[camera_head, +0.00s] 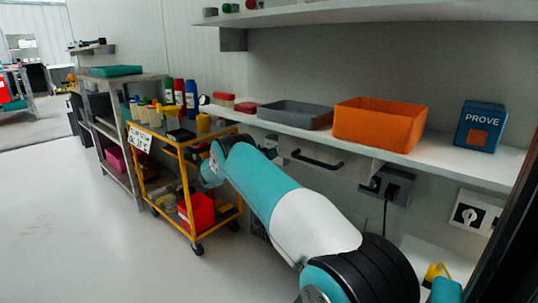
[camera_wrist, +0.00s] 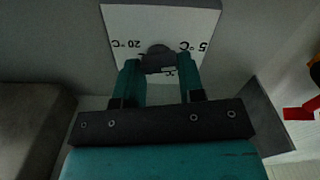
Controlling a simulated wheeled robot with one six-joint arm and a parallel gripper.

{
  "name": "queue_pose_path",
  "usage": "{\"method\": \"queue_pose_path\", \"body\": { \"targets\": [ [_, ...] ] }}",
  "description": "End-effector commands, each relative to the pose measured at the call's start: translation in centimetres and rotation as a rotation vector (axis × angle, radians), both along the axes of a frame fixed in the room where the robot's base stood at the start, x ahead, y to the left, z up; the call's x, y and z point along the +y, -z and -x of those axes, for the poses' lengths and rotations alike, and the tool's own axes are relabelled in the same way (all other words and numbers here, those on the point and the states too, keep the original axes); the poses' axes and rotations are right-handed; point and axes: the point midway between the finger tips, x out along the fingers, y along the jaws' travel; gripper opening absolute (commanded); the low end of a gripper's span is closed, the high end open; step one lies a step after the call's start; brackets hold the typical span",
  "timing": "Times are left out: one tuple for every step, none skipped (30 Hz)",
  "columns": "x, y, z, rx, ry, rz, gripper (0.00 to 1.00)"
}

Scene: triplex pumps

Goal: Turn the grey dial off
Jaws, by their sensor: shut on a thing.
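In the wrist view a dark grey dial (camera_wrist: 158,50) sits on a white plate (camera_wrist: 190,18) printed with temperature marks, which read upside down here as "20 °C" and "5 °C". My gripper (camera_wrist: 160,70) has teal fingers shut on the dial, one on each side. The dial's pointer and part of the scale are hidden by the fingers. In the head view my arm reaches across the middle, and I cannot make out the gripper or this dial there.
A white panel with a rotary switch (camera_head: 468,215) is on the wall at right in the head view. A shelf holds an orange bin (camera_head: 380,122), a grey tray (camera_head: 295,114) and a blue box (camera_head: 480,127). A yellow cart (camera_head: 190,165) stands left of my arm. Floor at left is clear.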

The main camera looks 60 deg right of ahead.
Motion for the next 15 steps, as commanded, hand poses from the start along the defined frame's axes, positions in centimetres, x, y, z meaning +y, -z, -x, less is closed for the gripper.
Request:
{"method": "queue_pose_path", "body": {
  "targets": [
    [0.19,0.16,0.02,0.041,0.003,-0.006,0.12],
    [0.2,0.16,0.0,0.063,0.003,-0.008,0.12],
    [0.21,0.16,-0.02,0.093,0.003,-0.012,0.12],
    [0.21,0.17,-0.04,0.115,0.003,-0.014,0.12],
    [0.22,0.17,-0.05,0.137,0.002,-0.017,0.12],
    [0.22,0.18,-0.05,0.165,0.002,-0.02,0.12],
    [0.21,0.18,-0.06,0.186,0.002,-0.022,0.12],
    [0.21,0.19,-0.07,0.205,0.002,-0.024,0.12],
    [0.2,0.2,-0.07,0.228,0.002,-0.027,0.12],
    [0.2,0.2,-0.08,0.247,0.002,-0.029,0.12],
    [0.2,0.2,-0.09,0.262,0.002,-0.03,0.12],
    [0.19,0.21,-0.09,0.283,0.002,-0.033,0.12],
    [0.19,0.22,-0.09,0.297,0.002,-0.034,0.12],
    [0.18,0.22,-0.09,0.31,0.002,-0.036,0.12],
    [0.18,0.22,-0.1,0.325,0.003,-0.038,0.12]
  ]
}}
